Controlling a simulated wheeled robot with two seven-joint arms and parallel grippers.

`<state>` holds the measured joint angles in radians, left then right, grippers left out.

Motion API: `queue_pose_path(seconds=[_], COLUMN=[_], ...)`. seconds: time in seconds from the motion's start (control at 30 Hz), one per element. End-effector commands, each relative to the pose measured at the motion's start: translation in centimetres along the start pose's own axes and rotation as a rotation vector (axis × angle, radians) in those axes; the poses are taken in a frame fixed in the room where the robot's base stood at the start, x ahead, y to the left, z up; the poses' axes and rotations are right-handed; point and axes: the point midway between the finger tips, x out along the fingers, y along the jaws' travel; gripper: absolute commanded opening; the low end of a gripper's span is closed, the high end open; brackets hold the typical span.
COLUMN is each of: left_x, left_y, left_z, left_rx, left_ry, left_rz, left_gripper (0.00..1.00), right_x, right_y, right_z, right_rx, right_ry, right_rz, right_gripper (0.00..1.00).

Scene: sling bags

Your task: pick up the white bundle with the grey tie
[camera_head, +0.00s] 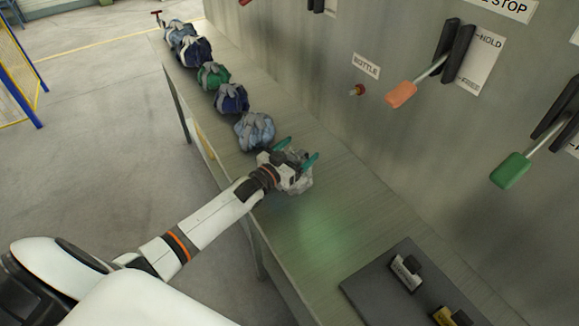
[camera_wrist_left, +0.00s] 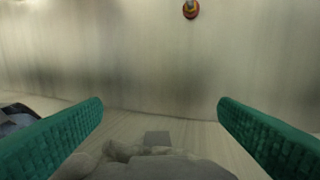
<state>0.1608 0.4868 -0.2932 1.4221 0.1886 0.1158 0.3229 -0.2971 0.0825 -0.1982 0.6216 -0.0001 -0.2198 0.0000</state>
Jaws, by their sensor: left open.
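A whitish-grey bundle (camera_head: 299,183) is the nearest one in the row on the long table, partly hidden under my left gripper (camera_head: 297,151). The gripper is open, with its teal fingers pointing toward the wall over the bundle. In the left wrist view, the pale bundle (camera_wrist_left: 150,168) shows low between and below the open fingers (camera_wrist_left: 160,104), and they do not grip it. Its tie cannot be told apart clearly. My right gripper is not in view.
A light blue bundle (camera_head: 255,131) sits close beyond the gripper. Dark blue (camera_head: 231,98), green (camera_head: 213,76) and other bundles follow up the table (camera_head: 335,225). A dark board (camera_head: 375,290) with clamps lies nearer. The wall carries levers and a red knob (camera_wrist_left: 191,9).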

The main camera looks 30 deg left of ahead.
Motion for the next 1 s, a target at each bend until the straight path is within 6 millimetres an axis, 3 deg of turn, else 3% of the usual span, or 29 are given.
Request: queue_pose_path(seconds=[0.13, 0.6, 1.0], left_x=[0.0, -0.1, 0.0], left_y=[0.0, 0.0, 0.1], left_z=[0.0, 0.0, 1.3], left_rx=[0.000, 0.000, 0.002], left_ry=[0.000, 0.000, -0.007], left_rz=[0.000, 0.000, 0.000], left_gripper=[0.80, 0.03, 0.00], right_x=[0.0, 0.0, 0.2], right_y=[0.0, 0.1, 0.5], right_z=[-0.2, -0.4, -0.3], right_rx=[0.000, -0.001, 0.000], right_ry=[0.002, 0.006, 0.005], right_rz=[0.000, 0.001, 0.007], right_gripper=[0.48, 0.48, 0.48])
